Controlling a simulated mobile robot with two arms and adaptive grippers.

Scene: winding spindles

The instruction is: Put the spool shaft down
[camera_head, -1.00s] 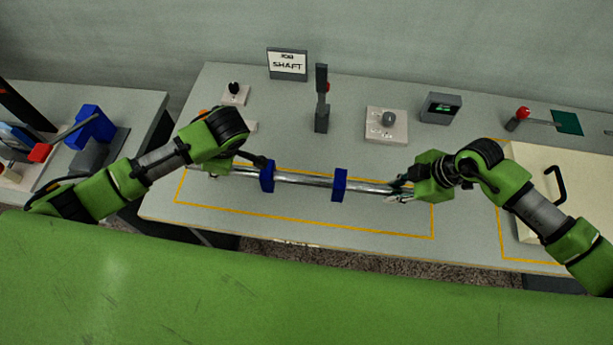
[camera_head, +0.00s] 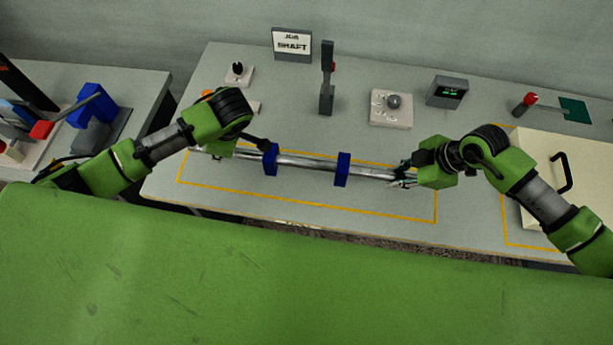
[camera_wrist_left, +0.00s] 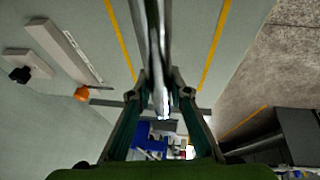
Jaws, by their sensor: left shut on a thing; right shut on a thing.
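The spool shaft (camera_head: 308,162) is a long shiny metal bar with two blue collars, lying roughly level across the yellow-outlined rectangle on the grey table. My left gripper (camera_head: 240,156) holds its left end, partly hidden by my wrist. In the left wrist view the bar (camera_wrist_left: 157,45) runs between the fingers of the left gripper (camera_wrist_left: 160,98). My right gripper (camera_head: 404,178) is shut on the right end. The blue collars stand between the two grippers. I cannot tell whether the shaft touches anything beneath it.
The grey table (camera_head: 300,222) has a "JOB SHAFT" sign (camera_head: 292,44), a dark upright post (camera_head: 327,85), a knob box (camera_head: 391,108) and a small display (camera_head: 447,92) behind the shaft. A cream lidded box (camera_head: 590,170) stands at right. A blue-and-red fixture (camera_head: 95,112) stands on the left table.

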